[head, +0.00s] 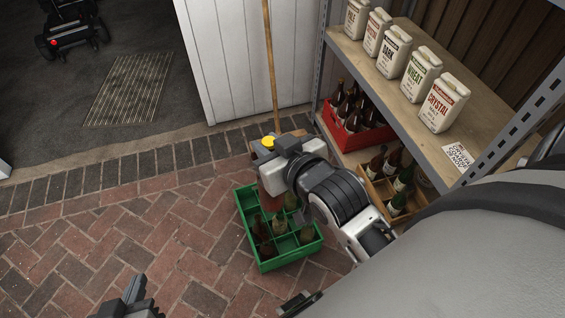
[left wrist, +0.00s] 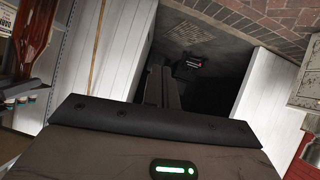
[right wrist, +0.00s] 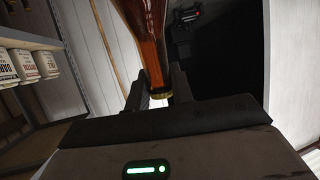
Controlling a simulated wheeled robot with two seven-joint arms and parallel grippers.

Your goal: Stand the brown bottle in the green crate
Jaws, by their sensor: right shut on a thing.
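The brown bottle (right wrist: 148,40) is held by its neck in my right gripper (right wrist: 157,88), with its gold cap between the fingers. In the head view its body (head: 269,198) shows below the gripper (head: 268,158), over the back left part of the green crate (head: 268,266). The gripper hides much of it, so I cannot tell whether its base is inside a compartment. The green crate stands on the brick floor and holds several bottles. My left gripper (head: 133,296) is empty at the bottom left, its fingers together in the left wrist view (left wrist: 162,86).
A shelf rack (head: 440,118) on the right carries white bags (head: 445,102). A red crate (head: 358,138) and a wooden crate (head: 380,192) of bottles stand on its lower level. A broom handle (head: 270,60) leans behind the green crate. The brick floor (head: 90,240) left of it is clear.

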